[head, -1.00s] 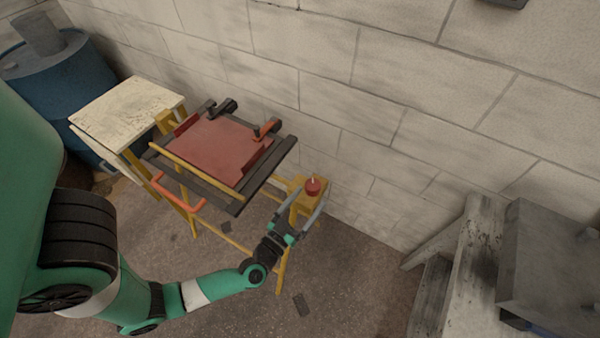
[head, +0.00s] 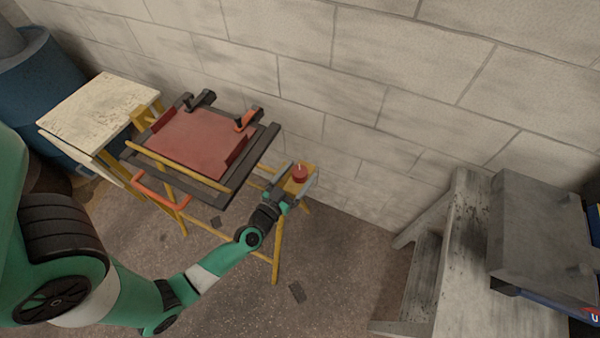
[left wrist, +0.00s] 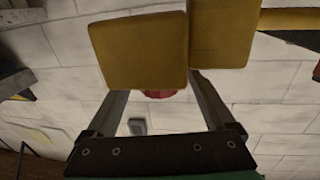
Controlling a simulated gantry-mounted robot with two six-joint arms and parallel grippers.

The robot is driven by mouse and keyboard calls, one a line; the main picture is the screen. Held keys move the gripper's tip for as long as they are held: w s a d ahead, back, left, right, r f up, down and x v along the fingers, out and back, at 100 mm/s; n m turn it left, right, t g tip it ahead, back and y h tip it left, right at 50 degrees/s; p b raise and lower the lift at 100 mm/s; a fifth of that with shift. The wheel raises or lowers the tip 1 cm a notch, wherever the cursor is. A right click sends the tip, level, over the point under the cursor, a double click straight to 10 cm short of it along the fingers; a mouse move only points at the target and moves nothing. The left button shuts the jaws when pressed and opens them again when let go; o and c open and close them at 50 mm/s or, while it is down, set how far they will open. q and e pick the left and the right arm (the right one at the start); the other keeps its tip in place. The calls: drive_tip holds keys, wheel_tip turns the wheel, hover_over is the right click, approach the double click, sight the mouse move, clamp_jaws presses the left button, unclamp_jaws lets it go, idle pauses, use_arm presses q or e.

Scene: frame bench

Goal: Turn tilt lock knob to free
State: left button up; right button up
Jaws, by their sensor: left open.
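The red tilt lock knob (head: 299,174) sits on a yellow block (head: 308,168) at the right side of the bench frame. My left gripper (head: 294,181) is open, with one finger on each side of the knob in the head view. In the left wrist view the yellow block (left wrist: 138,52) fills the top middle, and only a sliver of the red knob (left wrist: 158,93) shows below it between the open fingers. Whether the fingers touch the knob or block cannot be told. The knob's marking is too small to read. My right gripper is not in view.
The bench frame carries a tilted red panel (head: 190,143) with dark rails and an orange-handled clamp (head: 246,120). A pale worn table (head: 98,108) and blue barrel (head: 45,80) stand left. A block wall is behind. Grey steps (head: 450,240) stand right, with open floor between.

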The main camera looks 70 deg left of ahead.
use_arm(q)
drive_tip(key=shift+w+a, duration=0.25)
drive_tip(key=shift+w, duration=0.1)
